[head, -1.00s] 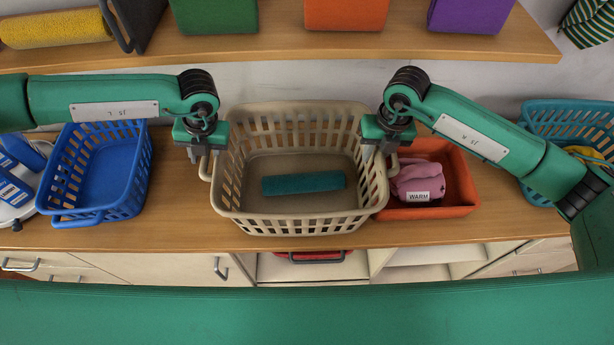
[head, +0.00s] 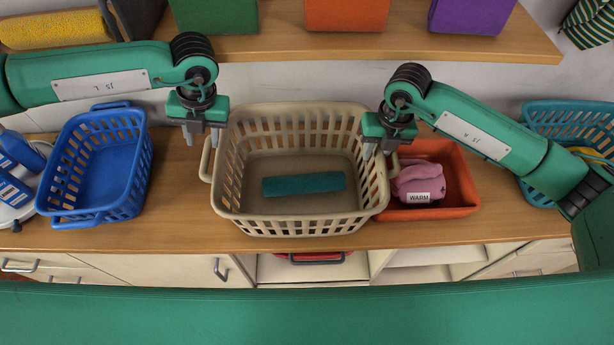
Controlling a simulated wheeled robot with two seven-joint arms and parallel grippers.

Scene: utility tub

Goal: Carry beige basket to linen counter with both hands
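The beige basket (head: 298,222) stands upright on the wooden counter, with a rolled teal cloth (head: 304,183) inside. It has a loop handle on each side; the left handle (head: 206,160) shows clearly, while the right one is partly hidden by my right gripper. My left gripper (head: 202,136) is open and empty, above and behind the left handle, apart from it. My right gripper (head: 379,150) has its fingers apart at the basket's right rim, by the right handle; I cannot tell whether it touches. I cannot tell whether this counter (head: 180,232) is the linen counter.
A blue basket (head: 98,214) stands to the left. An orange bin (head: 450,208) holding a pink cloth labelled WARM sits close against the right side. A teal basket (head: 570,108) is at far right. A wooden shelf (head: 300,45) with colored boxes overhangs the back.

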